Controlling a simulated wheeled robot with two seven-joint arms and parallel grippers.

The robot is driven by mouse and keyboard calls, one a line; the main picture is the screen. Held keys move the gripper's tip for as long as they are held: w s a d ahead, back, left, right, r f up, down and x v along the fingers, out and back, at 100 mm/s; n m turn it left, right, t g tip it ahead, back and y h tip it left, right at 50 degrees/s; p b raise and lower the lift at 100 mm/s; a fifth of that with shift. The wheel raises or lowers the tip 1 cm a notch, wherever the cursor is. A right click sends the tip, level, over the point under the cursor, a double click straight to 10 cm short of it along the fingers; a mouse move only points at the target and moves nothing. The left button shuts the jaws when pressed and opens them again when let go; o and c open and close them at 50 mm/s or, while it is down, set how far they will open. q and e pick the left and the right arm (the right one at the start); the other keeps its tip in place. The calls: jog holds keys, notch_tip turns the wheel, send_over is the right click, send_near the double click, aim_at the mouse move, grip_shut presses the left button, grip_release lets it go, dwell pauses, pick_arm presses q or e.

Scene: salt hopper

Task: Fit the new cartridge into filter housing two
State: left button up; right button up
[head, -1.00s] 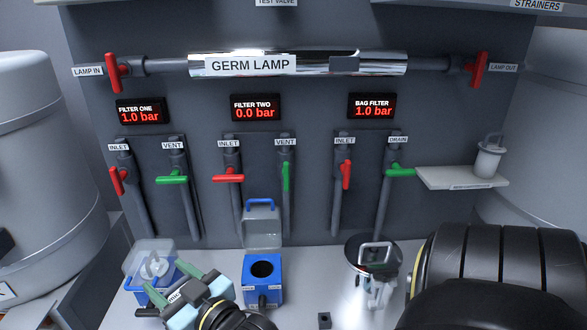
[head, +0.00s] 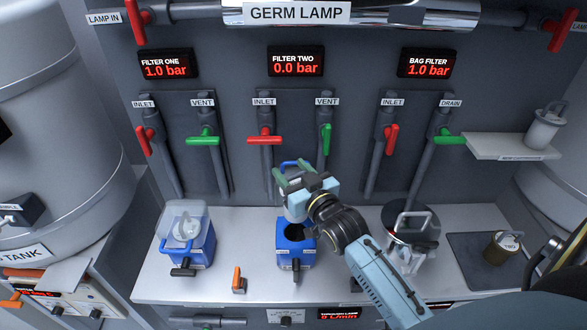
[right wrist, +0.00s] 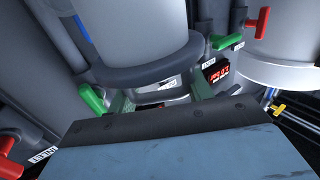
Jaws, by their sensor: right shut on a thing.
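The blue filter housing two (head: 297,258) stands mid-counter, lid up at the back, with its round dark mouth showing. My right gripper (head: 291,177) is above and behind that mouth. In the right wrist view, the right gripper (right wrist: 160,97) is shut on the top of a pale grey cylinder (right wrist: 145,30) with a darker rim, which looks like a cartridge. In the head view this pale body is partly hidden by the gripper and hard to tell from the lid. I cannot tell whether it touches the mouth. My left gripper is not in view.
A similar pale canister (head: 545,130) stands on the right wall shelf (head: 512,147). A blue housing with a clear lid (head: 190,240) is left, a metal bag filter (head: 412,240) right. A brown cylinder (head: 503,246) stands on a dark mat. Valve handles line the wall.

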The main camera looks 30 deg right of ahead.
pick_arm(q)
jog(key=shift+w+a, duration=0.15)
